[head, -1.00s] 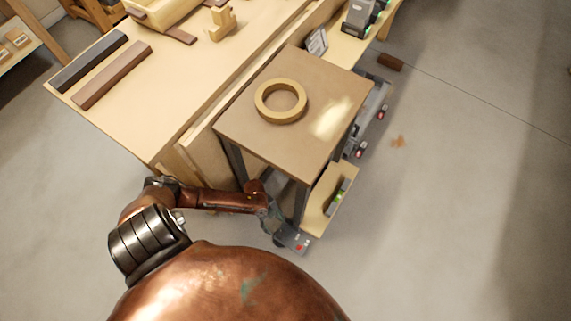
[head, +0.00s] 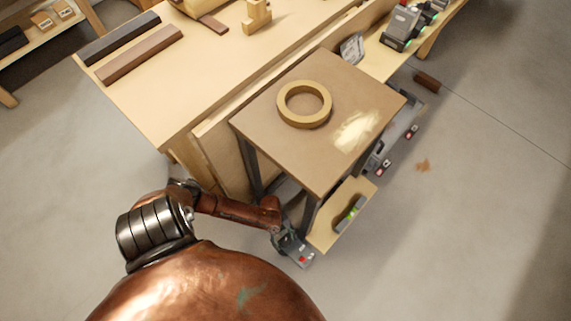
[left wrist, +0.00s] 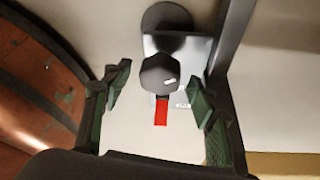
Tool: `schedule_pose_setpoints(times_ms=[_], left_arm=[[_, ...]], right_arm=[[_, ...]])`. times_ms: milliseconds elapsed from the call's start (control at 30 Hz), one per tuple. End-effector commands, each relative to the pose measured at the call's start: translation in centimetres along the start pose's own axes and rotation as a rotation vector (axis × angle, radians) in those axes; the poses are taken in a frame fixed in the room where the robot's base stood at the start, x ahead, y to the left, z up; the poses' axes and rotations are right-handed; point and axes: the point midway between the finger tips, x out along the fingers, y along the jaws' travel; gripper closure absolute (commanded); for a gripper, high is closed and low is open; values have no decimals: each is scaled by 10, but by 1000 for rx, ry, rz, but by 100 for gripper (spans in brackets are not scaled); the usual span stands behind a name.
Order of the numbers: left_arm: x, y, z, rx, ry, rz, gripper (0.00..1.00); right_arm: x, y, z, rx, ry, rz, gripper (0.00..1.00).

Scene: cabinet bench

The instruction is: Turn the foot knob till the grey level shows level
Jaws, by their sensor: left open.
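My left gripper (left wrist: 160,88) is open, with a green-padded finger on each side of the knob and gaps between. In the head view my left gripper (head: 284,240) is low at the near corner of the small brown-topped table (head: 262,125), and the knob cannot be made out there. The grey level (head: 350,214) with its bright green vial lies on the low wooden shelf (head: 324,238); its bubble is too small to read. My right gripper is not in view.
A red marker (left wrist: 160,111) is beside the knob. A table leg (left wrist: 230,40) runs close to the right finger. A tan ring (head: 304,104) lies on the tabletop. A long workbench (head: 190,75) stands at left. The floor to the right is mostly clear.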

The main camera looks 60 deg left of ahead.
Motion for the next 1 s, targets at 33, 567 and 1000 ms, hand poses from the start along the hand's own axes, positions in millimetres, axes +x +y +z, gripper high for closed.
schedule_pose_setpoints(times_ms=[33, 567, 1000], left_arm=[[0, 0, 0, 0, 0, -1, 47], [0, 0, 0, 0, -1, 0, 76], [-1, 0, 0, -22, -1, -9, 89]], right_arm=[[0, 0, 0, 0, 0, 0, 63], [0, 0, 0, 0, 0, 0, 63], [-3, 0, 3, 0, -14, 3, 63]])
